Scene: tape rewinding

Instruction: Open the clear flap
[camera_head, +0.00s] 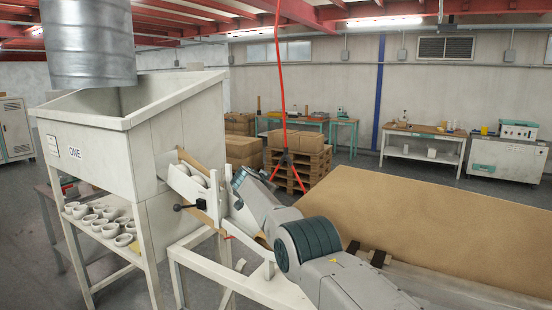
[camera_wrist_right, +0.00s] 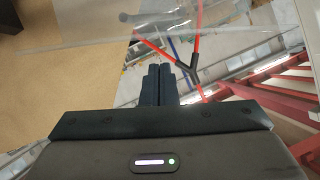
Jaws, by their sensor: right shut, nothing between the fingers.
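A clear, see-through flap (camera_wrist_right: 85,38) spans the upper part of the right wrist view, with its edge just beyond my fingertips. My right gripper (camera_wrist_right: 158,68) is shut and empty, its two dark fingers together beside the flap's edge; I cannot tell if they touch it. In the head view my right arm reaches from the lower right to the end of the sloping chute (camera_head: 190,190), and its fingers are hidden there. I cannot make out the flap clearly in the head view. My left gripper is not in view.
White rolls (camera_head: 198,180) lie in the chute below the large hopper (camera_head: 95,150). A black-knobbed lever (camera_head: 188,207) sticks out beside it.

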